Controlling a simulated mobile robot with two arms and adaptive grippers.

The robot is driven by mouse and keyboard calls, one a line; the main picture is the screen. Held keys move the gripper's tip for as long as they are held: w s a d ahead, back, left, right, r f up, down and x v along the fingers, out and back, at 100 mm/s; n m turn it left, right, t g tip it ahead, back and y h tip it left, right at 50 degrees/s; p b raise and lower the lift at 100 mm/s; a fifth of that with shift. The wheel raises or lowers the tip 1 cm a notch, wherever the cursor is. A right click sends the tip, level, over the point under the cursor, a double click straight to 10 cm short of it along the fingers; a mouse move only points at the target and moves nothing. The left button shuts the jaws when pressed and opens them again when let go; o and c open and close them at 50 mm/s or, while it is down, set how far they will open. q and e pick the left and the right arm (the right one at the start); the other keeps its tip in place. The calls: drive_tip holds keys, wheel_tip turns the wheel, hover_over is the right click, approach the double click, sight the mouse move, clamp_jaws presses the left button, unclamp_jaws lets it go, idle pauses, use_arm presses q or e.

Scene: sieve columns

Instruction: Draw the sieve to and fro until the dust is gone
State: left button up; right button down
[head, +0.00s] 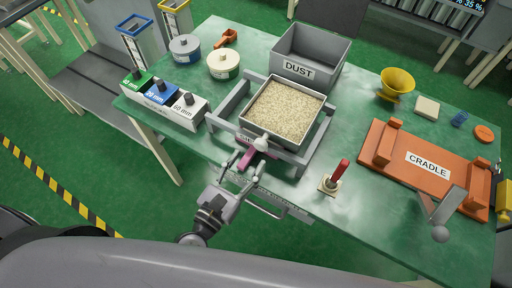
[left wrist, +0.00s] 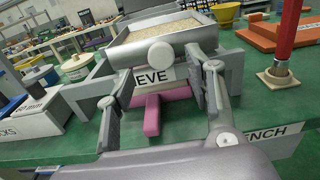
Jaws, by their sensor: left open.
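The sieve (head: 322,115) is a square grey tray filled with pale grain (head: 285,108), sitting in a grey frame (head: 225,105) on the green bench. Its front bears a label, partly hidden, and a round pale knob (left wrist: 160,52). My left gripper (head: 246,164) is open at the front of the sieve. In the left wrist view its fingers (left wrist: 166,92) stand on either side of the pink handle (left wrist: 152,112), with gaps visible. Whether dust remains among the grain cannot be told. My right gripper is not in view.
A grey DUST bin (head: 298,69) stands behind the sieve. An orange CRADLE (head: 400,160) lies to the right, near a yellow funnel (head: 396,82). A red-handled stick (head: 337,174) stands right of the frame. Labelled blocks (head: 160,98) and round tins (head: 223,65) are left.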

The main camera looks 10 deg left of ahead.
use_arm(q)
drive_tip(key=shift+v, duration=2.3)
